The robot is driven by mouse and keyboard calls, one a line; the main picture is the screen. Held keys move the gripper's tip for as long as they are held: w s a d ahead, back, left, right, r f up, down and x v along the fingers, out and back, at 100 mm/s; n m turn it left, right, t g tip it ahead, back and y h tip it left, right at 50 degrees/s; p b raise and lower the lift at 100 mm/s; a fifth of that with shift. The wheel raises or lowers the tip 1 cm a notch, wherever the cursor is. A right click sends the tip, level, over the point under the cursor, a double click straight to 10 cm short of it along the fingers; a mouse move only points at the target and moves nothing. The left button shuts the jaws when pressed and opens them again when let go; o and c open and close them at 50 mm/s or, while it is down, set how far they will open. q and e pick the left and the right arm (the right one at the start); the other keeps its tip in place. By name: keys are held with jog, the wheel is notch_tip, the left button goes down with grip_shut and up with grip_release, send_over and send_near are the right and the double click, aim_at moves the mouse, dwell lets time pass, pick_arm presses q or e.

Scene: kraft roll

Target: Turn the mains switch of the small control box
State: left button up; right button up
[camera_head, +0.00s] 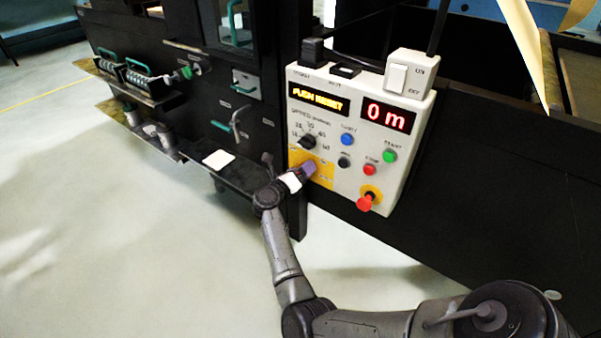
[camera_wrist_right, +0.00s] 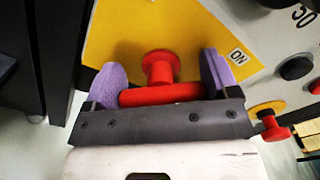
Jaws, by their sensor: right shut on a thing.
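The small control box (camera_head: 352,120) is a pale box with two lit displays, a knob and several coloured buttons. The mains switch (camera_wrist_right: 160,90) shows in the right wrist view as a red crossbar handle on a round red hub, in front of a yellow plate (camera_wrist_right: 120,30) with an ON label. My right gripper (camera_head: 309,168) is at the box's lower left, and its purple fingers (camera_wrist_right: 163,85) are shut on the handle's two ends. In the head view the gripper hides the switch. The crossbar lies level across the right wrist view. My left gripper is not in view.
A red mushroom button (camera_head: 364,202) sticks out on a yellow ring at the box's lower right. Green (camera_head: 390,156) and red (camera_head: 370,170) buttons sit above it. A dark shelf with a white pad (camera_head: 218,160) is left of my right gripper. Floor below is open.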

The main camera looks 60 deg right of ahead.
dwell(0.4)
jog(key=o, duration=0.8)
jog(key=shift+a+r, duration=0.1)
jog(key=shift+a, duration=0.25)
jog(key=w+a+p, duration=0.1)
jog(key=a+p, duration=0.3)
jog(key=a, duration=0.9)
jog(key=shift+w, duration=0.2)
